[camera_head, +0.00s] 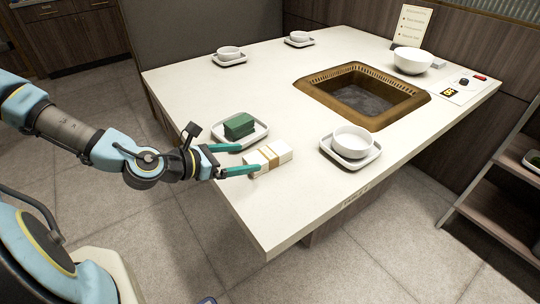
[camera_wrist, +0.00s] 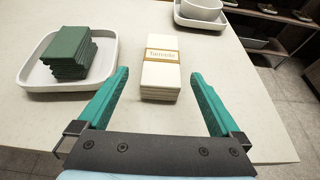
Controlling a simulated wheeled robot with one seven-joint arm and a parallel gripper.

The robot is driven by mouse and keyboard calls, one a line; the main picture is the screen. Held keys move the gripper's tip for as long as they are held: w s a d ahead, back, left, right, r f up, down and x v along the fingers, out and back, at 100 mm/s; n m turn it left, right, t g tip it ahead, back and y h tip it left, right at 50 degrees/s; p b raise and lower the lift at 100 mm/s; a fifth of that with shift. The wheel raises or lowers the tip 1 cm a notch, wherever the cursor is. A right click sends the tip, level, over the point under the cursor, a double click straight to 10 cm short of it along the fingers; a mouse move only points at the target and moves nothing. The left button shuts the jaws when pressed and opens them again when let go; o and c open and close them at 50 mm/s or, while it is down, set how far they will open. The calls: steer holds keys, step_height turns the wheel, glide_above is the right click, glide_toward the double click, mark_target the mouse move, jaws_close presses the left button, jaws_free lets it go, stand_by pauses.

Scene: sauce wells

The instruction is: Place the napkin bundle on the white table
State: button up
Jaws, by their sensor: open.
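The napkin bundle (camera_head: 268,157) is a white stack with a tan band, lying on the white table (camera_head: 300,200) near its left front edge. In the wrist view the napkin bundle (camera_wrist: 161,77) lies between and just beyond my fingers, with lettering on its band. My gripper (camera_head: 238,159) is open, with teal fingers pointing at the bundle. In the wrist view my gripper (camera_wrist: 157,88) has its fingers spread wide with nothing held.
A white tray (camera_head: 262,130) with a dark green stack (camera_head: 239,125) sits beside the bundle. A white bowl (camera_head: 352,140) on a tray stands right of it. A sunken brass-rimmed grill (camera_head: 362,95) lies farther back. The front right tabletop is clear.

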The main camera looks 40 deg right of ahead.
mark_target(265, 154)
steer(key=shift+p+x, duration=1.2)
steer(key=shift+x, duration=3.1)
steer(key=shift+r, duration=0.1)
